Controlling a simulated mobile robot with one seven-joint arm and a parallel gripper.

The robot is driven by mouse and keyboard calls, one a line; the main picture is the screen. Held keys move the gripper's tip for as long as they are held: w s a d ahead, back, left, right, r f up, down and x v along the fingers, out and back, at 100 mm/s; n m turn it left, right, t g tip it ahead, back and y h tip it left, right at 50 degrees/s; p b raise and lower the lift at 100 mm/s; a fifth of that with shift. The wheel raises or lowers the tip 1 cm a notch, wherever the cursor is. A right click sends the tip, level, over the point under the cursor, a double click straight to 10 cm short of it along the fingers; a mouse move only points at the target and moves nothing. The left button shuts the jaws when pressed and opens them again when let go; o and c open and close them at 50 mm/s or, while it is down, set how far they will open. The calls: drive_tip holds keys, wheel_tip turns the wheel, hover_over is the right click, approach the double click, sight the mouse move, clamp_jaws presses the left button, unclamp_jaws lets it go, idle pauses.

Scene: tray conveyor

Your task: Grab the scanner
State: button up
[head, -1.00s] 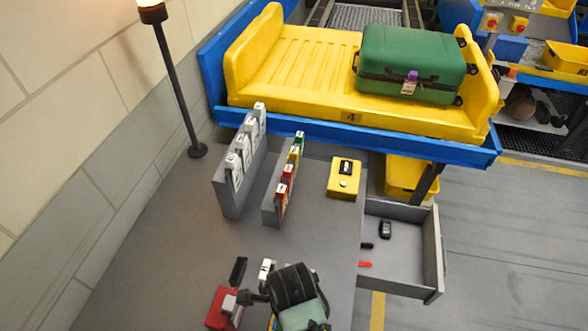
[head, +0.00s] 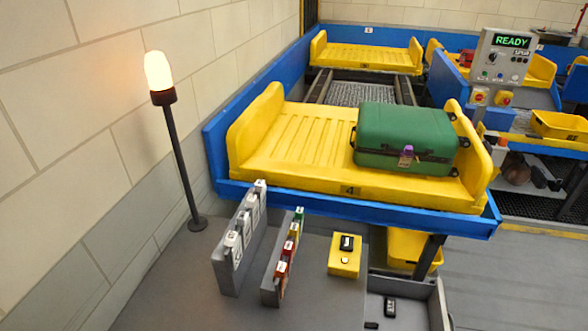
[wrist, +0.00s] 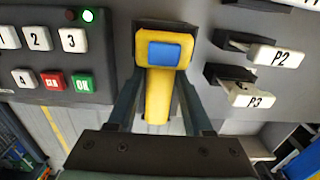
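The scanner (wrist: 160,82) is a yellow device with a blue panel on its head end. It shows upright in the middle of the wrist view, its head against a dark holder. My gripper (wrist: 163,84) has one finger on each side of the scanner's narrower lower part. Gaps show beside the lower handle. Whether the fingertips press on the scanner is not clear. In the head view now, neither the scanner nor my gripper can be seen.
A keypad (wrist: 52,50) with a lit green lamp lies left of the scanner; labelled tabs P2 (wrist: 275,56) and P3 (wrist: 252,95) are on its right. A green suitcase (head: 404,137) lies on the yellow tray (head: 290,150). An open drawer (head: 412,309) shows below.

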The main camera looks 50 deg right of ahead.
clamp_jaws()
drive_tip(key=shift+r, duration=0.1)
